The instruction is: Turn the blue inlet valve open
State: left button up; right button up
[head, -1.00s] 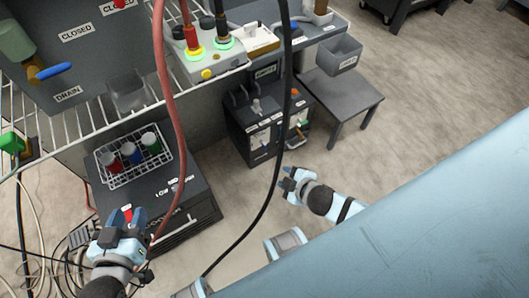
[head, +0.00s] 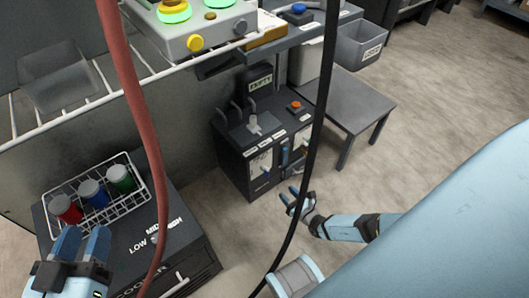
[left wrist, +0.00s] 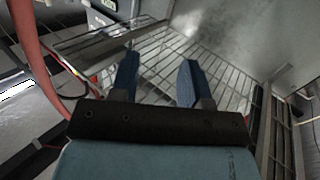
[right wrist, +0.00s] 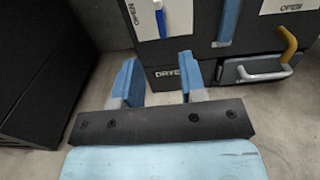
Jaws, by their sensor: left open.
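A black dryer unit (head: 238,165) stands on the floor at mid-picture in the head view. Its front has a blue upright part (head: 285,153) and small levers; the right wrist view shows a blue upright bar (right wrist: 229,20) and a blue-tipped white lever (right wrist: 161,20) beside an OPEN label. I cannot tell which is the inlet valve. My right gripper (head: 289,194) is open and empty, low in front of the dryer, apart from it; its fingers also show in the right wrist view (right wrist: 160,70). My left gripper (head: 84,240) is open and empty near the can basket.
A wire basket (head: 130,209) with red, blue and green cans sits on the black cooler (head: 190,245). A red hose (head: 140,110) and black cable (head: 317,120) hang across the view. A grey side table (head: 350,98) stands right of the dryer.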

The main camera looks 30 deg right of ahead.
aim_at(268, 173)
jog(key=w+b, duration=0.1)
jog(key=w, duration=0.3)
jog(key=w+b, duration=0.1)
jog(key=w, duration=0.3)
jog(key=w+a+b, duration=0.1)
jog(key=w, duration=0.3)
jog(key=shift+b, duration=0.3)
pick_arm(q)
jog(key=m, duration=0.1)
jog(key=w+a+m+t, duration=0.1)
jog(key=shift+w+r+m+h, duration=0.25)
jog(key=shift+w+m+h, duration=0.05)
jog(key=shift+h, duration=0.1)
pick_arm(e)
jog(key=shift+w, duration=0.4)
jog(key=shift+r, duration=0.1)
pick_arm(q)
jog(key=shift+a, duration=0.1)
pick_arm(e)
grip_shut()
